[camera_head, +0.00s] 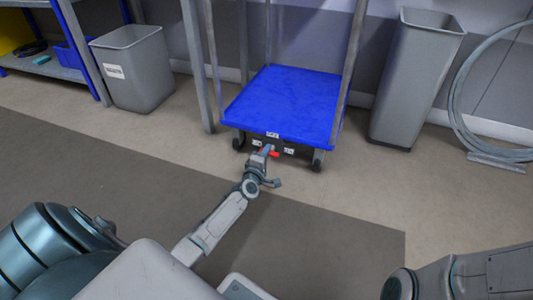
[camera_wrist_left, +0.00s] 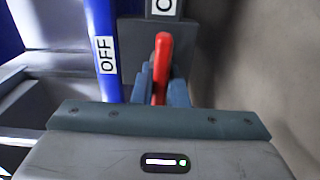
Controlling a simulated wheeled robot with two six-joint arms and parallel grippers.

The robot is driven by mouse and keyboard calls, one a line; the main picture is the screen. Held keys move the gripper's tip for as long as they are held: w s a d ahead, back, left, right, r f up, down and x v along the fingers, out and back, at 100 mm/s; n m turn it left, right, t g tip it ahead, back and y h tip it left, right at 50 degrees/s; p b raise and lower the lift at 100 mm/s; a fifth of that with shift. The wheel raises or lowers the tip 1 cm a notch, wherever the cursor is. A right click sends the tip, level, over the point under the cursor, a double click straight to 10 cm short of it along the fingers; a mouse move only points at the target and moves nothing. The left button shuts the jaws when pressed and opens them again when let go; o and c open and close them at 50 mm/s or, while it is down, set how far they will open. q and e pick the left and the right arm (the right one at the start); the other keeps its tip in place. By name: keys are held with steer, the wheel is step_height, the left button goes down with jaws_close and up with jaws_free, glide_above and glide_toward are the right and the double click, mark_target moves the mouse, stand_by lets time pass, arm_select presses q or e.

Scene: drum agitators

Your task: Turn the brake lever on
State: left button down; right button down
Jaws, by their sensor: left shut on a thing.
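The red brake lever (camera_head: 274,154) is at the near end of a cart with a blue platform (camera_head: 285,100). My left gripper (camera_head: 266,151) reaches the lever from the near side. In the left wrist view the red lever (camera_wrist_left: 163,55) stands between the two grey-blue fingers of my left gripper (camera_wrist_left: 163,92), which is shut on it. An OFF label (camera_wrist_left: 106,54) is to the left of the lever. A second label (camera_wrist_left: 165,7) is cut off by the top edge. My right gripper is out of view; only part of that arm shows at the lower right.
A grey bin (camera_head: 135,75) and a shelf (camera_head: 55,68) stand at the left. A tall grey bin (camera_head: 412,85) and a coiled hose or ring (camera_head: 458,105) stand at the right. The floor in front of the cart is clear.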

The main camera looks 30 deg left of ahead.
arm_select(q)
steer(key=shift+n, duration=0.3)
steer(key=c, duration=1.4)
jaws_free()
steer(key=shift+c, duration=0.2)
steer(key=p+v, duration=0.4)
steer(key=v, duration=0.7)
